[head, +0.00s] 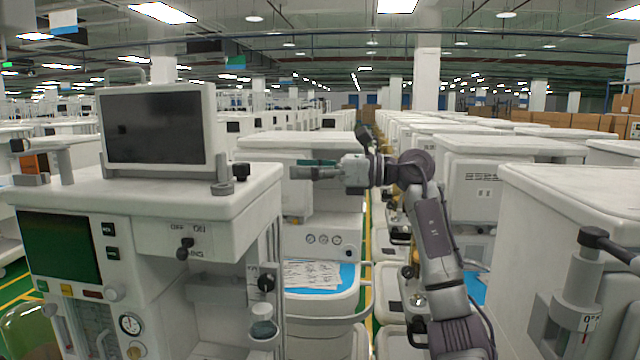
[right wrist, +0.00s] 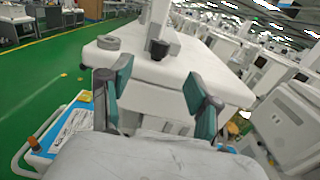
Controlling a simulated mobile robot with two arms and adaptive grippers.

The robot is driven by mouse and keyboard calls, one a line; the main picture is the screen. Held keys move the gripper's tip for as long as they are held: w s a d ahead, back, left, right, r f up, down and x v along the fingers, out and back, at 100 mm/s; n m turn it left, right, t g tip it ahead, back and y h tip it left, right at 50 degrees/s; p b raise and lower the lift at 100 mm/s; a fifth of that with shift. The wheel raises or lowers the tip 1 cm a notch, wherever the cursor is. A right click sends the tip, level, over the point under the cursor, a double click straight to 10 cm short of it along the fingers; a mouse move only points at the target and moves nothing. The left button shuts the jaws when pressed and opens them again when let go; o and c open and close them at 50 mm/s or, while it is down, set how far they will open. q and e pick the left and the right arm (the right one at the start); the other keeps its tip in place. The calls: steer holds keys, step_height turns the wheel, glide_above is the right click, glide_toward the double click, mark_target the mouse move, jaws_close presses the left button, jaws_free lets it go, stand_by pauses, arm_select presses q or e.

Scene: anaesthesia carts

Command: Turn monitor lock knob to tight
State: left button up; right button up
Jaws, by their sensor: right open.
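The monitor (head: 155,128) stands on top of the near left anaesthesia cart (head: 150,190), its screen dark. A small black knob (head: 241,170) sits at the right of the monitor's base; I take it to be the lock knob. A black knob (right wrist: 158,48) also shows in the right wrist view, beyond the fingers and roughly between them. My right gripper (head: 303,168) is open and empty, to the right of the knob and apart from it, its teal-padded fingers pointing left. The fingers (right wrist: 158,98) are spread in the wrist view. My left gripper is not in view.
A grey round piece (head: 222,188) lies in front of the knob by the monitor's base. Another white cart (head: 300,145) stands behind my right gripper. A large cart (head: 575,205) fills the right side. Rows of carts fill the background.

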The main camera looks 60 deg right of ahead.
steer(key=b+v, duration=0.1)
steer(key=v, duration=0.2)
stand_by(0.7)
